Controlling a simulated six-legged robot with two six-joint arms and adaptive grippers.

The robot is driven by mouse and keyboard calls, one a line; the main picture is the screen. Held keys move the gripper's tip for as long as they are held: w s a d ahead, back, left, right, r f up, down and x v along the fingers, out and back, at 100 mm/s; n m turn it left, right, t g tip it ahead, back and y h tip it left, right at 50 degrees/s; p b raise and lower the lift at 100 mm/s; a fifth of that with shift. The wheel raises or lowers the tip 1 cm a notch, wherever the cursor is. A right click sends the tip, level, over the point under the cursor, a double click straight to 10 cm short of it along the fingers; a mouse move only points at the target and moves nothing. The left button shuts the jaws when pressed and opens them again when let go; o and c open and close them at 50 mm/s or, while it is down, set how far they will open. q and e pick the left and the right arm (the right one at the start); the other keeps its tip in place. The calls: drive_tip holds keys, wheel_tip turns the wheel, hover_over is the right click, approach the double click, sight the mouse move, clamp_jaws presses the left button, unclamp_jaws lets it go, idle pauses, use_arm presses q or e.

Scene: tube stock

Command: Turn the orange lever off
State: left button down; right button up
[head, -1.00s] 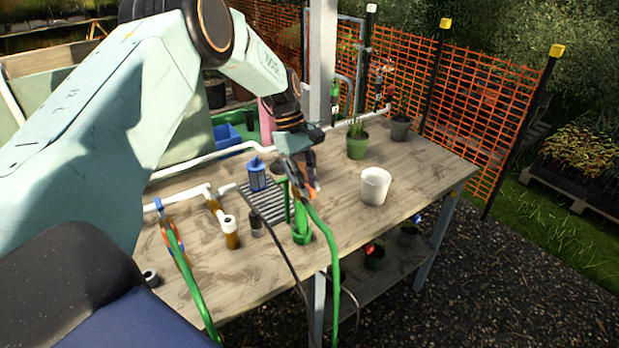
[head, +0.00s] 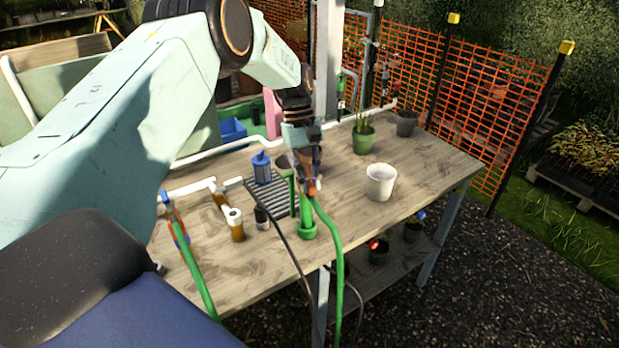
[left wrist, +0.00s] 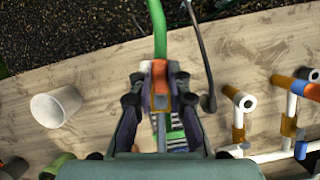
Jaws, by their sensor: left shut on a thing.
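The orange lever (left wrist: 160,76) sits at the end of a green hose (left wrist: 160,30), between the fingers of my left gripper (left wrist: 160,97) in the left wrist view. In the head view the left gripper (head: 309,180) reaches down over the workbench and is shut on the lever, a small orange patch (head: 311,188) at its fingertips. The gripper hides most of the lever there, so its exact angle is hard to tell. The green hose (head: 336,243) runs from there over the bench's front edge. My right gripper is not in view.
A white pot (head: 380,183) stands right of the gripper, with a green plant pot (head: 363,142) behind. A green upright fitting (head: 307,229), a blue-capped filter (head: 262,170) and white pipes (head: 190,187) stand close by. The bench's front right is clear.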

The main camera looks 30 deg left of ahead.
use_arm(q)
drive_tip(key=c, duration=1.3)
unclamp_jaws()
drive_tip(key=v, duration=1.2)
